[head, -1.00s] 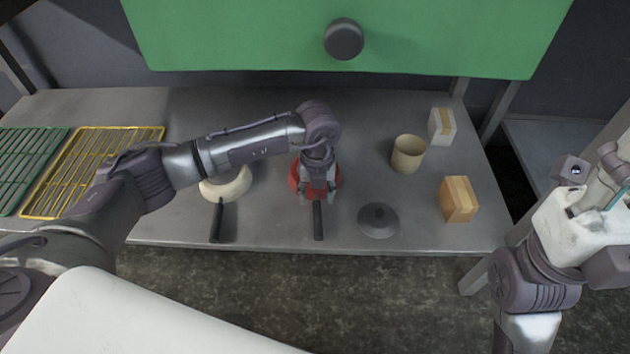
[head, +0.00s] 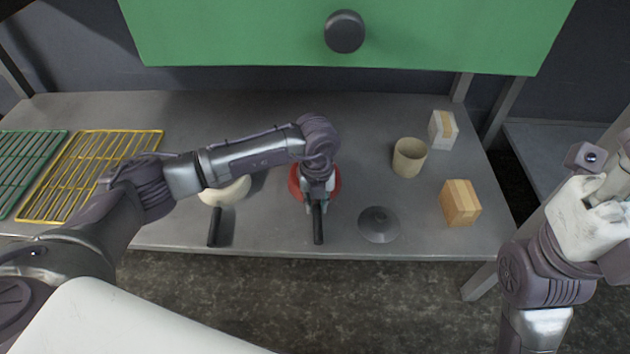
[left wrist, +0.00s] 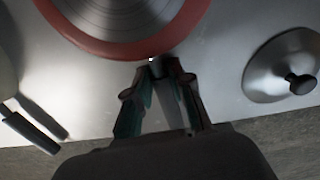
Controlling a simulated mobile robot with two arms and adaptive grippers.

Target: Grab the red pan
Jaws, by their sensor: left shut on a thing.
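The red pan (head: 295,183) sits on the metal table, mostly hidden under my left arm in the head view. Its black handle (head: 318,226) points to the table's front edge. In the left wrist view its red rim and grey inside (left wrist: 110,44) show at the top. My left gripper (head: 317,205) is over the handle's pan end. In the left wrist view its fingers (left wrist: 163,68) are shut on the handle just outside the rim. My right arm is at the right edge of the head view; its fingers are not clear there.
A cream pan (head: 225,193) with a dark handle is to the left. A grey lid (head: 379,224) is close on the right. A beige cup (head: 409,157) and two boxes (head: 460,202) (head: 443,129) stand farther right. Green (head: 30,165) and yellow racks (head: 88,170) lie far left.

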